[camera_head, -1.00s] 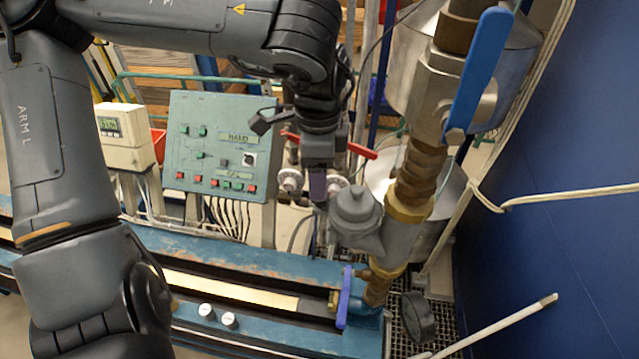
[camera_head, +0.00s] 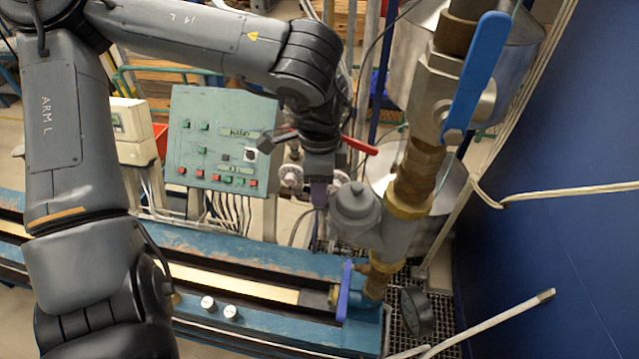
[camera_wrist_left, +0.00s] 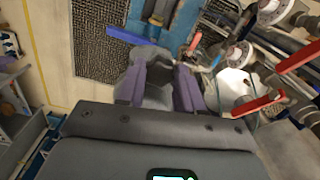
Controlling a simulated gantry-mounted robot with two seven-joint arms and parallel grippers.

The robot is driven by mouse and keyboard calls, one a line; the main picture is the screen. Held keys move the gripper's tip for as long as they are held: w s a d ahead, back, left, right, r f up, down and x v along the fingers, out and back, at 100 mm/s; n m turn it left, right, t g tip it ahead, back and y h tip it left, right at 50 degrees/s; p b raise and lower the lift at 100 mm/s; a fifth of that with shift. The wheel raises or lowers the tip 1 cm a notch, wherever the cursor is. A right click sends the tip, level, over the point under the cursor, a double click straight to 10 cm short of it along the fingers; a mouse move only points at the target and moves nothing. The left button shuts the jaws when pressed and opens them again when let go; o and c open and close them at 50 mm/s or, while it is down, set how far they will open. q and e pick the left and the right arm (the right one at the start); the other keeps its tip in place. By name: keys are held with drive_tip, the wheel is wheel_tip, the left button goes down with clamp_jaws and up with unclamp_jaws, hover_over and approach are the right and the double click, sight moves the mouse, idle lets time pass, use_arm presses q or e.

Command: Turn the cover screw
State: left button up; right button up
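The grey cover (camera_head: 354,204), with a small raised screw-like knob on top, sits on the slanted pipe fitting in the head view. In the left wrist view, the two purple fingers of my left gripper (camera_wrist_left: 160,90) stand apart. The grey fitting (camera_wrist_left: 150,62) shows between and beyond them. I cannot tell whether the fingers touch it. My right gripper is not in view.
A blue-handled valve (camera_head: 478,75) stands on the vertical pipe at right. A green control box (camera_head: 222,138) and a red handle (camera_head: 360,145) are near my arm. A blue wall (camera_head: 570,180) bounds the right.

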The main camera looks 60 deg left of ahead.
use_arm(q)
drive_tip(key=shift+c, duration=1.1)
drive_tip(key=shift+m+b, duration=0.4)
drive_tip(key=shift+m, duration=0.4)
drive_tip(key=shift+m+b, duration=0.35)
drive_tip(key=shift+m, duration=0.85)
drive_tip(key=m, duration=0.4)
drive_tip(key=shift+w+m, duration=0.1)
drive_tip(key=shift+m, duration=0.9)
